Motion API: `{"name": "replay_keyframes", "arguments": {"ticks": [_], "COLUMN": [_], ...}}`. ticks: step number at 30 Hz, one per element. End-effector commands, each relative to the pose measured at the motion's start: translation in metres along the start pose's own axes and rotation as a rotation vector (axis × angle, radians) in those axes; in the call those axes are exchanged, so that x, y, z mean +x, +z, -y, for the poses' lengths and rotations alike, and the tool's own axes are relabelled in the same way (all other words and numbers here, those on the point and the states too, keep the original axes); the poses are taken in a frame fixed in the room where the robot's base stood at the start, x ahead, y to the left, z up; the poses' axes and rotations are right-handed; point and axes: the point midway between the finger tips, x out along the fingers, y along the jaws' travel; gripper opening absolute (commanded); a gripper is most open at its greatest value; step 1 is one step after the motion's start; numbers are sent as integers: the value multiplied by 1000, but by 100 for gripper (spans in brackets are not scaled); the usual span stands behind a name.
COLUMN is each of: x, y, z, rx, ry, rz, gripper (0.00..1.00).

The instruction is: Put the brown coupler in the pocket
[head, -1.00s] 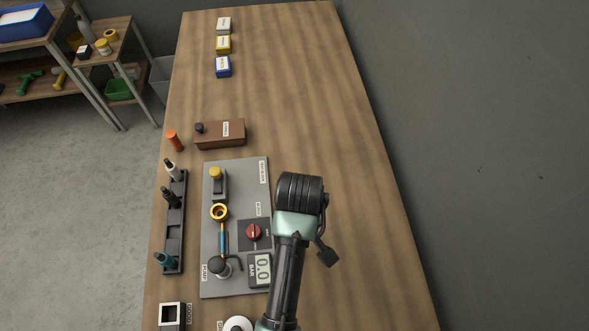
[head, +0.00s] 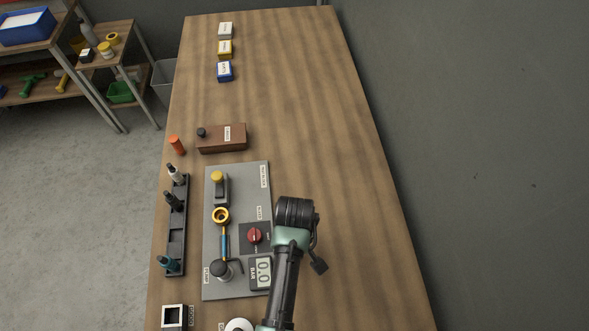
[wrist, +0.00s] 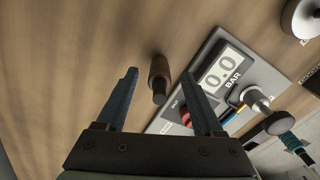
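The brown coupler (wrist: 160,82) shows in the wrist view as a short brown cylinder with a dark end, over bare table beside the pump board. My gripper (wrist: 158,75) is open, with one blue-grey finger on each side of the coupler and visible gaps between. I cannot tell the depth between fingertips and coupler. In the head view my arm hides the coupler and the fingers. A dark square holder with an opening (head: 174,316) stands at the near left; I cannot tell for sure that it is the pocket.
The grey board (head: 214,285) carries a gauge (head: 261,273), a red knob (head: 254,236) and fittings. A dark rack (head: 176,241) holding several couplers stands left of it. A brown box (head: 230,138) and orange cylinder (head: 177,145) lie beyond. The table's right side is clear.

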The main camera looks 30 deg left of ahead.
Motion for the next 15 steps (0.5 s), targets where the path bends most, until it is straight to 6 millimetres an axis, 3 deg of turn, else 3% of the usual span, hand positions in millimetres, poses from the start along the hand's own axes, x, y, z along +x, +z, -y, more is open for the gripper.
{"name": "replay_keyframes", "arguments": {"ticks": [1,11,15], "x": [0,0,0], "y": [0,0,0], "z": [0,0,0], "rx": [0,0,0], "ry": [0,0,0], "rz": [0,0,0], "gripper": [60,1,0]}}
